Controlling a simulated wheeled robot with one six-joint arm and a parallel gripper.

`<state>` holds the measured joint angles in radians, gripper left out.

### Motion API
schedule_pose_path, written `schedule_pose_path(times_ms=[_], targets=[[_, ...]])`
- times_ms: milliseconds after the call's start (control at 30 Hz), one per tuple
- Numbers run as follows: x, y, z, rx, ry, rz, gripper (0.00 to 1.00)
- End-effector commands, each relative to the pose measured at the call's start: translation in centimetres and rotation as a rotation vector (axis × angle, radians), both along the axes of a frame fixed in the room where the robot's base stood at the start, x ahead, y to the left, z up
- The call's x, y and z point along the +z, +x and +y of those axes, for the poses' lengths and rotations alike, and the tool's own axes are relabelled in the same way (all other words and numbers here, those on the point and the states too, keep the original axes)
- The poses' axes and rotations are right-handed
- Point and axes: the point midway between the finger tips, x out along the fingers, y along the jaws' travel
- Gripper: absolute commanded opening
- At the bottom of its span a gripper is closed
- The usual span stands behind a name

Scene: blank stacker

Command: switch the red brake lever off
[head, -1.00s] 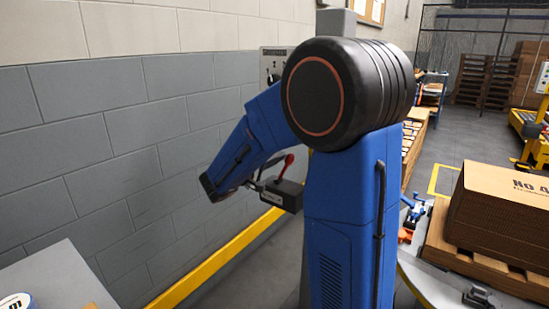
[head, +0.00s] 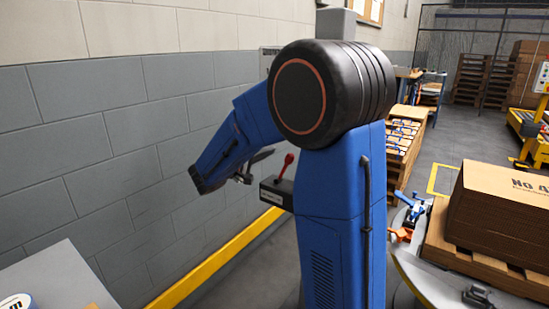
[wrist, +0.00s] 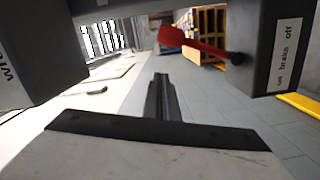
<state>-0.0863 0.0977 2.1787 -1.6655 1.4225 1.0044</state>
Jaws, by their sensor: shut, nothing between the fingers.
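The red brake lever (head: 287,164) stands up from a dark box (head: 276,193) beside my blue arm in the head view, its knob tilted slightly right. In the wrist view the red lever (wrist: 205,47) runs from its pivot, at right, to a knob at upper left. The box (wrist: 268,30) there carries a white label (wrist: 287,55) reading "on", "brake", "off". My gripper (wrist: 161,80) is shut and empty, its fingertips below the knob in the picture with a visible gap. In the head view my gripper (head: 262,155) shows small, left of the knob and apart from it.
A grey block wall (head: 110,130) runs along the left, with a yellow floor rail (head: 225,258) at its foot. A grey table (head: 60,275) is at lower left. Cardboard (head: 500,215) on a pallet stands at right.

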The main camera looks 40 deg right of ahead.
Motion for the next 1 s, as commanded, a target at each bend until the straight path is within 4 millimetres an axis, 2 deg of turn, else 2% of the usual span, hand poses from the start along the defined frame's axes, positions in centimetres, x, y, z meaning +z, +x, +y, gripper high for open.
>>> schedule_pose_path(times_ms=[33,200,500,700,1000], targets=[[0.0,-0.3,1.0,0.004,0.001,0.0,0.0],[0.1,-1.1,3.8,0.006,0.001,0.001,0.0],[0.2,-2.2,7.9,0.005,0.0,0.0,0.0],[0.3,-2.6,9.3,0.004,0.0,0.0,0.0],[0.3,-2.7,9.5,0.003,0.0,0.0,0.0]])
